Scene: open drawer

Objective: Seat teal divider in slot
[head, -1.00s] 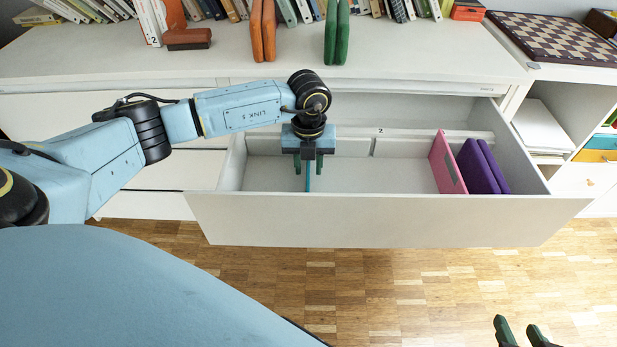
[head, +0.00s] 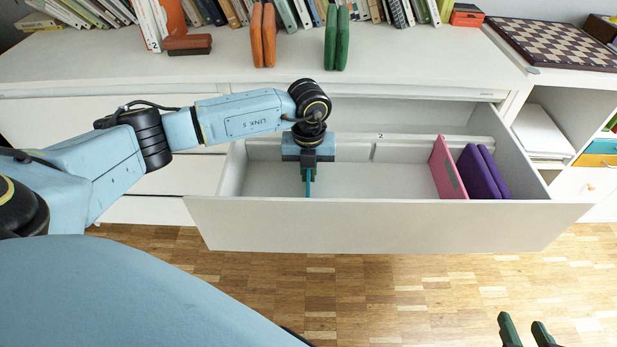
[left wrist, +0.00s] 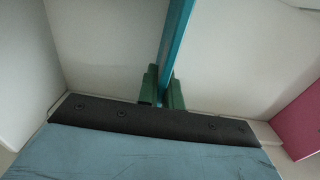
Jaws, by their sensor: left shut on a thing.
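The teal divider (head: 308,188) stands edge-on in the left part of the open drawer (head: 390,225). My left gripper (head: 308,174) is above it with its green fingers shut on it. The left wrist view shows the divider (left wrist: 178,35) between the fingers (left wrist: 163,88), running away from me. Its lower edge is hidden, so I cannot tell whether it touches the drawer floor. A narrow gap, perhaps the slot (head: 372,150), shows in the rail at the drawer's back, right of the gripper, near a "2" label. My right gripper (head: 524,325) is open and empty at the bottom right.
A pink divider (head: 446,168) and purple panels (head: 482,172) stand in the drawer's right part. The drawer's middle is clear. Orange (head: 263,35) and green (head: 337,38) upright objects and books stand on the cabinet top (head: 120,60).

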